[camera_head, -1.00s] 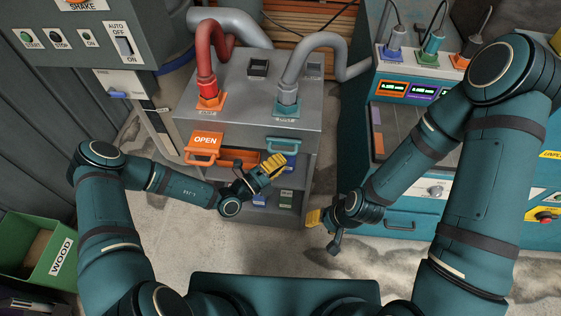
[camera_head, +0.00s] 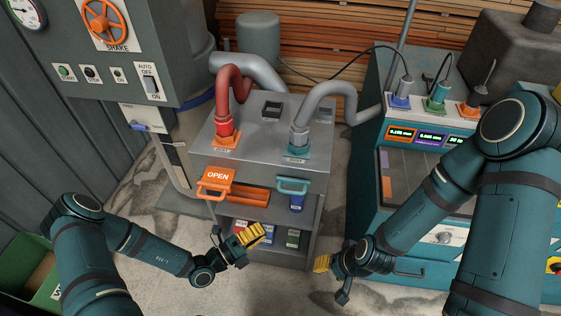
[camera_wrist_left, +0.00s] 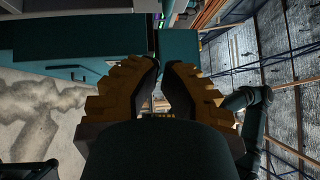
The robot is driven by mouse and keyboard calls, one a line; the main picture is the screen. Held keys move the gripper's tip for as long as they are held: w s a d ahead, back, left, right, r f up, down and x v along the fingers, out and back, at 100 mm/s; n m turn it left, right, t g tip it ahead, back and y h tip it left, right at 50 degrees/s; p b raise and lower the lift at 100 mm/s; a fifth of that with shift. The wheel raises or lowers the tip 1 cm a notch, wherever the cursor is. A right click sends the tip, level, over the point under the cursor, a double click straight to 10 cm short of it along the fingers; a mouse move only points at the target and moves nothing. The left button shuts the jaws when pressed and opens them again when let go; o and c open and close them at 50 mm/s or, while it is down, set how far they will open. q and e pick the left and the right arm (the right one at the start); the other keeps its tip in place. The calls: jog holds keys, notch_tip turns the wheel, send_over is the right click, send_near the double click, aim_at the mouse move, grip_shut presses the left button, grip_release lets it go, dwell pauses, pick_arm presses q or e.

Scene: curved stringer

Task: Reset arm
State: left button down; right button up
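My left gripper (camera_head: 250,234) has yellow ribbed fingers. In the head view it is in front of the grey cabinet's lower shelf, with nothing seen in it. In the left wrist view its two fingers (camera_wrist_left: 160,85) stand apart with a narrow empty gap between them. My right gripper (camera_head: 322,263) hangs low, just right of the cabinet's foot and in front of the teal machine. Its fingers are small and overlap in the view, so their opening is unclear. Both arms are bent at the elbow.
The grey cabinet (camera_head: 262,125) has an orange OPEN handle (camera_head: 216,184), a teal handle (camera_head: 293,186) and several small containers on its shelf. The teal machine (camera_head: 400,220) stands at right. A green bin (camera_head: 30,270) is at lower left. Bare floor (camera_head: 150,285) lies between.

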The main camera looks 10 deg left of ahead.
pick_arm(q)
jog(key=s+d+m+g+h, duration=0.2)
jog(key=s+d+m+g, duration=0.45)
jog(key=m+g, duration=0.35)
jog(key=s+a+f+m+g+y, duration=0.25)
jog(key=s+m+g+y, duration=0.6)
jog(key=m, duration=0.65)
jog(key=w+a+r+m+t+y, duration=0.2)
jog(key=m+t, duration=0.5)
jog(key=m, duration=0.9)
jog(key=w+a+y, duration=0.1)
jog(key=w+y, duration=0.1)
jog(key=w, duration=0.1)
jog(key=shift+w+a+r, duration=0.15)
jog(key=shift+w+r, duration=0.15)
jog(key=shift+w, duration=0.1)
